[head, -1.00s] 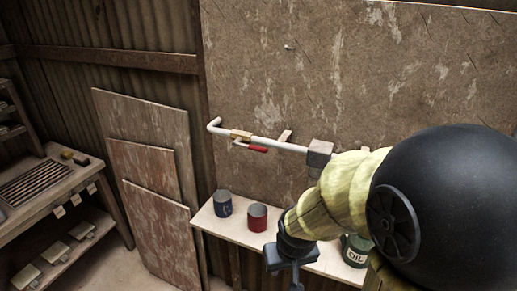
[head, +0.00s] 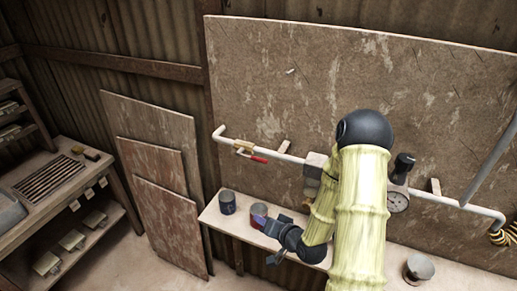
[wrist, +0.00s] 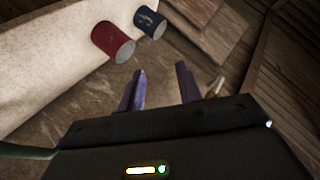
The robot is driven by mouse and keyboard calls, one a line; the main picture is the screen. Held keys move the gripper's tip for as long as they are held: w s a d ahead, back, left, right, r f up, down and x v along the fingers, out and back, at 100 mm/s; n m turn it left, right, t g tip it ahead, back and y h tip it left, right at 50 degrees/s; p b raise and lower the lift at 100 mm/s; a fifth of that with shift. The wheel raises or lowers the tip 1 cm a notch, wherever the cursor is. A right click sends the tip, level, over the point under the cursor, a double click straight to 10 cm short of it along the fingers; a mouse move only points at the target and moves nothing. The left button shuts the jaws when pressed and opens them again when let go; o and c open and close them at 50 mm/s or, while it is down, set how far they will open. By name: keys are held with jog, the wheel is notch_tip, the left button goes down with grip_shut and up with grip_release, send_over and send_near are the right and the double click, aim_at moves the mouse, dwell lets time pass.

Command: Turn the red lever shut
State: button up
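The red lever (head: 259,160) sits on a brass valve (head: 243,148) in a white pipe on the wall board. Its handle points right, roughly along the pipe and just below it. My gripper (head: 264,240) is below the lever, in front of the shelf by the red can, and apart from the lever. In the wrist view its two fingers (wrist: 160,76) are spread with nothing between them. I cannot make out the lever in the wrist view.
A blue can (head: 227,202) and a red can (head: 259,214) stand on the narrow shelf (head: 236,227); both show in the wrist view. A gauge (head: 397,201) is on the pipe at right. Boards (head: 163,175) lean at left. Space before the lever looks clear.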

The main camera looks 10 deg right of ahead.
jog(key=d+r+m+t+h+p, duration=0.1)
jog(key=d+r+m+t+p, duration=0.1)
jog(key=r+m+t, duration=0.2)
jog(key=s+d+r+m+t+p, duration=0.1)
jog(key=d+r+m+t+p, duration=0.1)
jog(key=r+m, duration=0.3)
jog(key=shift+s+r+m+t+h+p, duration=0.15)
jog(key=shift+r+m+t+h+p, duration=0.25)
jog(key=shift+m+t+p, duration=0.35)
jog(key=shift+f, duration=0.1)
